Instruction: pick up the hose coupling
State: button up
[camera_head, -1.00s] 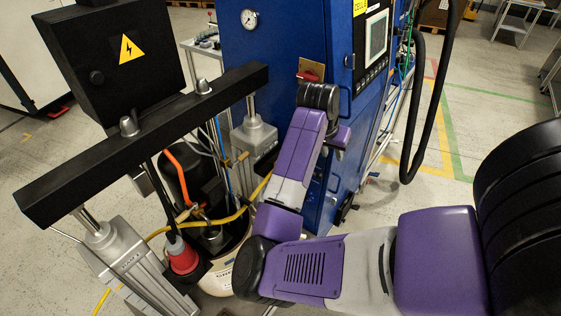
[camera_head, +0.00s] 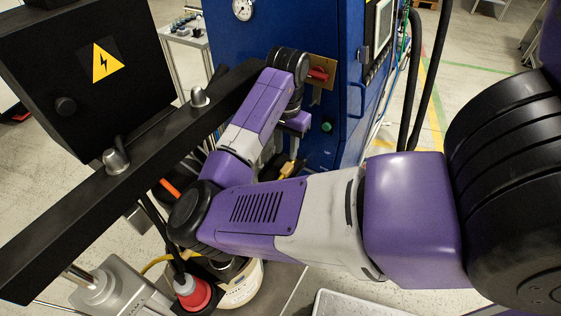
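I cannot pick out the hose coupling with certainty in the head view. My forearm and wrist cover the middle of the scene, including most of the area around the drum. A small yellowish part (camera_head: 290,169) shows just below my wrist, too small to identify. The wrist hangs in front of the blue cabinet (camera_head: 355,108). A pale drum (camera_head: 241,291) stands low under my elbow, with only part of its side showing.
A black crossbeam (camera_head: 75,195) on grey cylinders (camera_head: 115,288) runs diagonally at left, with a black electrical box (camera_head: 120,115) beside it. A red plug (camera_head: 197,291) hangs beside the drum. A light grey surface edge (camera_head: 345,303) lies bottom centre. Black hoses (camera_head: 412,90) hang right of the cabinet.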

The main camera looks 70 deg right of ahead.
aim_at(287, 167)
jog(key=shift+s+d+f+p, duration=0.1)
jog(key=shift+f+p, duration=0.35)
jog(key=shift+f, duration=1.45)
jog(key=shift+s+d+f+p, duration=0.1)
jog(key=shift+f+p, duration=0.3)
jog(key=shift+f, duration=1.5)
grip_shut()
